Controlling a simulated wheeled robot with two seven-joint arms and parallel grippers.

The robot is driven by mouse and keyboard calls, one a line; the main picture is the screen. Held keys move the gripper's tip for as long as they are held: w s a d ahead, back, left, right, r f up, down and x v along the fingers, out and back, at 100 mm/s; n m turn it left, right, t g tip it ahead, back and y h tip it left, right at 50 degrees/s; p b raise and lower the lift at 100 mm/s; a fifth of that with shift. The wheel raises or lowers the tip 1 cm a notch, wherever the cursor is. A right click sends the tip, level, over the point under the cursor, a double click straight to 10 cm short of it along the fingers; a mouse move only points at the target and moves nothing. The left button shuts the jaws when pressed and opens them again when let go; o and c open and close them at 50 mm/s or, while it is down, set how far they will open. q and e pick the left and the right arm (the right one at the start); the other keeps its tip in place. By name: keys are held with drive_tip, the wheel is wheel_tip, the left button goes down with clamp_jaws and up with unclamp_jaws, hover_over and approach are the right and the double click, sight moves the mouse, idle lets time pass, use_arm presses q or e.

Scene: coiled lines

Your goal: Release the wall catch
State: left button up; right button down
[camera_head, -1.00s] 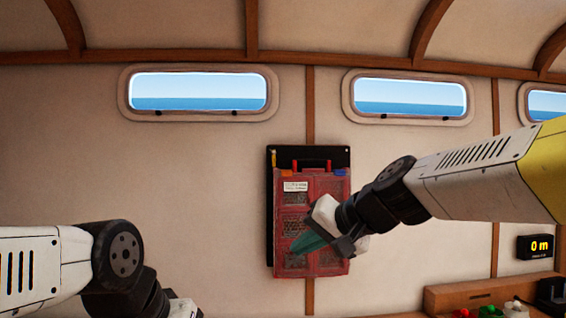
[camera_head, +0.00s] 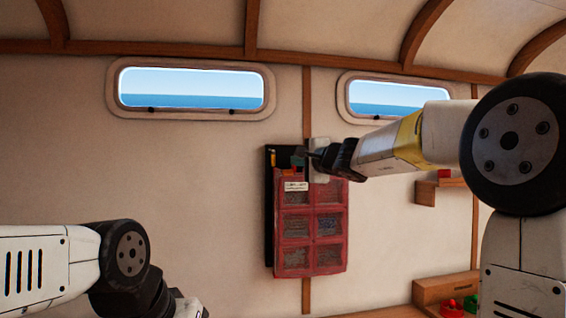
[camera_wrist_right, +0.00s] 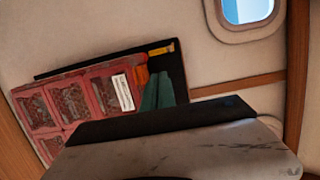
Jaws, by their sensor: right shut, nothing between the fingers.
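A red case with several clear windows (camera_head: 312,225) hangs upright on a black backboard (camera_head: 269,212) on the wall. An orange catch (camera_wrist_right: 142,74) sits at the case's top left corner. In the right wrist view the catch is right beside the teal fingertips of my right gripper (camera_wrist_right: 158,91); I cannot tell whether they touch. In the head view my right gripper (camera_head: 300,158) is at the top of the case, shut and empty, covering the handle and the top right corner. My left arm is low at the left, its fingers out of frame.
A yellow piece (camera_wrist_right: 162,48) is on the backboard above the catch. A white label (camera_head: 296,186) is on the case. A wooden shelf (camera_head: 427,193) and a wooden box (camera_head: 445,289) are at the right. The wall left of the case is clear.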

sight(277, 162)
drive_tip(key=x, duration=1)
drive_tip(key=shift+a, duration=0.1)
drive_tip(key=shift+f, duration=0.15)
drive_tip(key=shift+s+a+f, duration=0.1)
drive_tip(key=shift+a, duration=0.2)
drive_tip(key=shift+d, duration=0.2)
use_arm(q)
drive_tip(key=shift+s+a, duration=0.1)
drive_tip(key=shift+a, duration=0.25)
